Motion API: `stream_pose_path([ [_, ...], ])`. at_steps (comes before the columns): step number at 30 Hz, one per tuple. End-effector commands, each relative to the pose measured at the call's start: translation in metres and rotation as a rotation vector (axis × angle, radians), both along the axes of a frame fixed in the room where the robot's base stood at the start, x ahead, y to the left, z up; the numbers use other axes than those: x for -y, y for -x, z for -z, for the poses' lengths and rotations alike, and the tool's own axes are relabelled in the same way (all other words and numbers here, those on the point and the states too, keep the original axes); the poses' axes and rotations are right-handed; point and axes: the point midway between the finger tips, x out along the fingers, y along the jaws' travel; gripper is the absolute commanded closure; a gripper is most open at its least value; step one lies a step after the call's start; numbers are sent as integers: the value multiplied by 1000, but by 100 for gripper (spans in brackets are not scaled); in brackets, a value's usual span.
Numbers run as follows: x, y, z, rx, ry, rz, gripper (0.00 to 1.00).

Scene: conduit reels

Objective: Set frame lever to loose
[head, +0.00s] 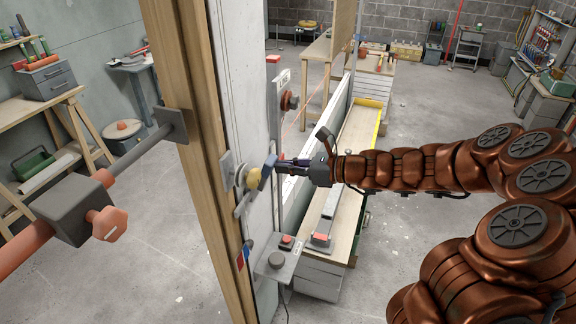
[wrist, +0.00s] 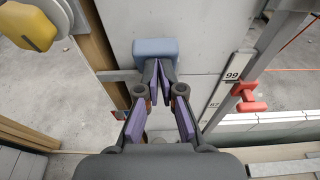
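The frame lever has a blue handle (head: 267,172) beside a round yellow hub (head: 250,179) on the upright frame post. In the wrist view the blue handle (wrist: 155,48) lies straight ahead of the fingertips, and a yellow knob (wrist: 30,25) shows at the upper left. My gripper (head: 281,164) is at the right side of the handle. In the wrist view the fingertips (wrist: 158,68) are drawn together and overlap the handle's lower edge. Nothing shows between them, and I cannot tell whether they touch the handle. A red and blue marker (head: 243,256) is lower on the post.
A grey control box with a red button (head: 286,241) stands below the lever. A red knob (wrist: 250,100) on a grey rail is to the right in the wrist view. A long workbench (head: 350,150) lies behind my gripper.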

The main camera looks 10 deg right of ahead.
Motion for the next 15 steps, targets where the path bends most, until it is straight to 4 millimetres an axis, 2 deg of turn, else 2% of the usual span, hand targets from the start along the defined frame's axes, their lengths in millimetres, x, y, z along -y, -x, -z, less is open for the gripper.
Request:
stream_pose_path([
  [1, -4, -1, -12, 9, -24, -3, 100],
  [15, -10, 1, -17, 13, -28, -10, 100],
])
